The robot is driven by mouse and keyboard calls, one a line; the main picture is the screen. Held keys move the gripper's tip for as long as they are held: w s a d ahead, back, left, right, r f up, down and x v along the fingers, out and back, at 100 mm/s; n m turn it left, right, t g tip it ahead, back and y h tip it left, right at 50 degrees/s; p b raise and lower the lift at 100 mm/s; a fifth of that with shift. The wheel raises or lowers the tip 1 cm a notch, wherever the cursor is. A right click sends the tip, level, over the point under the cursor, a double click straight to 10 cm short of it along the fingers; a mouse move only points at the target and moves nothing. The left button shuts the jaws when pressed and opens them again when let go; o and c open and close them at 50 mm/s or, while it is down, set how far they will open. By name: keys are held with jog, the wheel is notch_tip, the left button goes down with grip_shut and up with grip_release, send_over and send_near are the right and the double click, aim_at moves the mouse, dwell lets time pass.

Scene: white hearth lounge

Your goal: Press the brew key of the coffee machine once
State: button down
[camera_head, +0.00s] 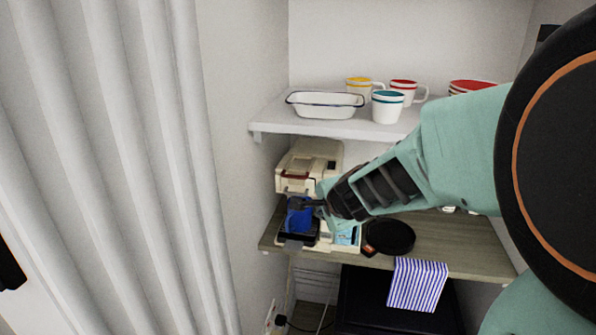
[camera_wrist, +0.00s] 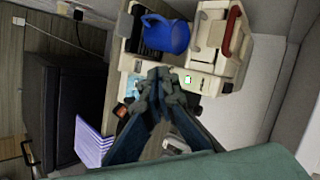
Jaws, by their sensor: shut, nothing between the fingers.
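The cream coffee machine (camera_head: 310,160) stands on the wooden shelf, partly hidden by my arm. It also shows in the wrist view (camera_wrist: 216,48). A blue mug (camera_head: 299,216) sits on its dark drip tray; the wrist view shows the mug too (camera_wrist: 168,36). A small white patch with a green mark (camera_wrist: 188,79) shows on the machine's front, close beside my fingertips; I cannot tell for sure that it is the brew key. My gripper (camera_wrist: 160,82) is shut and empty in front of the machine. Contact cannot be told.
A black round pan (camera_head: 390,237) lies right of the machine on the wooden shelf (camera_head: 455,250). A striped cloth (camera_head: 417,284) hangs over the front edge. The upper shelf (camera_head: 283,122) holds a white dish (camera_head: 325,105) and several cups, close above my arm.

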jog(key=shift+w+d, duration=0.1)
jog(key=w+d, duration=0.2)
jog(key=w, duration=0.6)
jog(key=shift+d, duration=0.3)
jog(key=shift+w, duration=0.15)
dwell(1.3)
jog(key=shift+w+d, duration=0.1)
jog(key=shift+w, duration=0.25)
jog(key=shift+w+d, duration=0.15)
jog(key=shift+w, duration=0.25)
dwell(0.6)
jog(key=shift+s, duration=0.1)
jog(key=shift+s+a, duration=0.25)
jog(key=shift+s, duration=0.5)
